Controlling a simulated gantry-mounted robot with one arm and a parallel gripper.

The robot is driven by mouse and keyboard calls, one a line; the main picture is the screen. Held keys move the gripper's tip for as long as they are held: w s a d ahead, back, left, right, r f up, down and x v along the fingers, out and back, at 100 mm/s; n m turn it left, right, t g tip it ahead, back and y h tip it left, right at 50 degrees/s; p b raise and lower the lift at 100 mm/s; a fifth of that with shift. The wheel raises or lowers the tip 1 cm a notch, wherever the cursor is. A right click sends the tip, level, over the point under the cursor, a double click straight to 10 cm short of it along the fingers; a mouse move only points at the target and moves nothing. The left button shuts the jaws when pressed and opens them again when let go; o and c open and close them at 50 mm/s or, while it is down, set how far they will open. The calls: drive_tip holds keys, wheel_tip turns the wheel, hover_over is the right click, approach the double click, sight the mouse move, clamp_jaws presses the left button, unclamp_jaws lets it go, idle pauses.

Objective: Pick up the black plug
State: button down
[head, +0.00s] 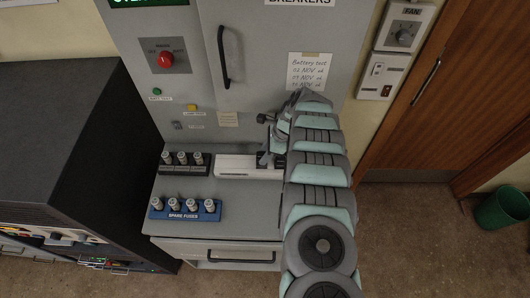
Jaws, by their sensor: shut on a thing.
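My gripper (266,158) points down over the right end of a white strip (232,166) on the console's grey ledge. Its jaws are shut on a small dark thing at the strip, taken to be the black plug (265,163). The plug is mostly hidden by the fingers and my arm, and its exact shape is too small to tell. I cannot tell whether it is still touching the strip or lifted clear of it.
A row of fuses in a black holder (183,170) stands just left of the strip. A blue spare fuses block (184,210) sits nearer the front. The upright cabinet panel (250,65) rises behind, with a red knob (166,60). The ledge's front right is partly bare.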

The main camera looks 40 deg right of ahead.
drive_tip(key=shift+s+a+r+p, duration=0.3)
drive_tip(key=shift+s+a+p, duration=0.4)
drive_tip(key=shift+p, duration=0.5)
drive_tip(key=s+a+p, duration=0.5)
drive_tip(key=s+a, duration=0.6)
drive_tip(key=shift+f, duration=0.4)
